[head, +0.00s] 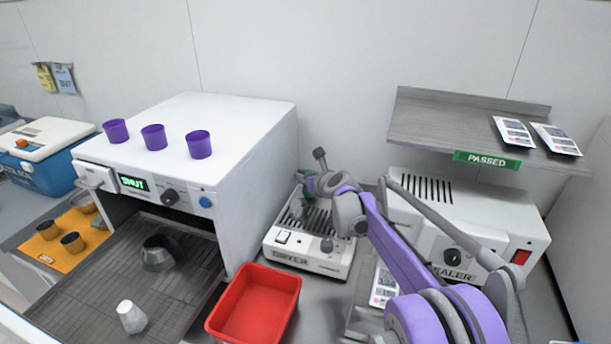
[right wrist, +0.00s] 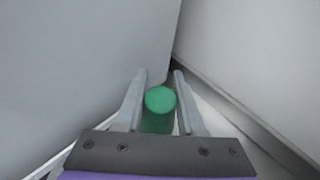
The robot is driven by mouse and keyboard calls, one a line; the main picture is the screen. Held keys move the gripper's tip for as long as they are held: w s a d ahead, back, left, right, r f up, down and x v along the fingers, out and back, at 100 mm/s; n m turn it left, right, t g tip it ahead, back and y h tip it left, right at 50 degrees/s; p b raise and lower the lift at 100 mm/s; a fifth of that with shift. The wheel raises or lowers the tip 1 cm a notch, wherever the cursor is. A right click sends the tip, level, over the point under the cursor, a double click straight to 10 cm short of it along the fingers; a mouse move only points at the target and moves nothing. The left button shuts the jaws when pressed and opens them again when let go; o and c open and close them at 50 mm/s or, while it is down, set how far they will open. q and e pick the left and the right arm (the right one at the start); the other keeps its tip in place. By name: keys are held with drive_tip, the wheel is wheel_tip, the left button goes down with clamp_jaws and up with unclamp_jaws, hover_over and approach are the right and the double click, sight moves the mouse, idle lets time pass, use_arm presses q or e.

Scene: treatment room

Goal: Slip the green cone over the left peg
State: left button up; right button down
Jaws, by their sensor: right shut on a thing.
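My right gripper (right wrist: 162,82) is shut on the green cone (right wrist: 160,112), which stands between its two grey fingers in the right wrist view. In the head view my right gripper (head: 313,182) is above the back of the white dryer (head: 293,259), and only a sliver of green shows there, mostly hidden by the gripper. I cannot make out the left peg clearly in either view; the hand and wrist cover part of the dryer's top. My left gripper is not in view.
A white cabinet (head: 240,120) with purple cups (head: 199,145) on top stands left of the dryer. A red bin (head: 254,304) sits in front. A sealer (head: 484,228) stands at right under a grey shelf (head: 440,120). A pulled-out tray (head: 90,296) holds cups.

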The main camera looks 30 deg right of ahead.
drive_tip(key=shift+f+b, duration=0.45)
drive_tip(key=shift+f, duration=0.2)
drive_tip(key=c, duration=0.8)
unclamp_jaws()
drive_tip(key=shift+p+v, duration=0.75)
drive_tip(key=shift+v, duration=1.9)
drive_tip(key=shift+p+v, duration=0.9)
drive_tip(key=shift+v, duration=1.95)
drive_tip(key=shift+s+f, duration=0.1)
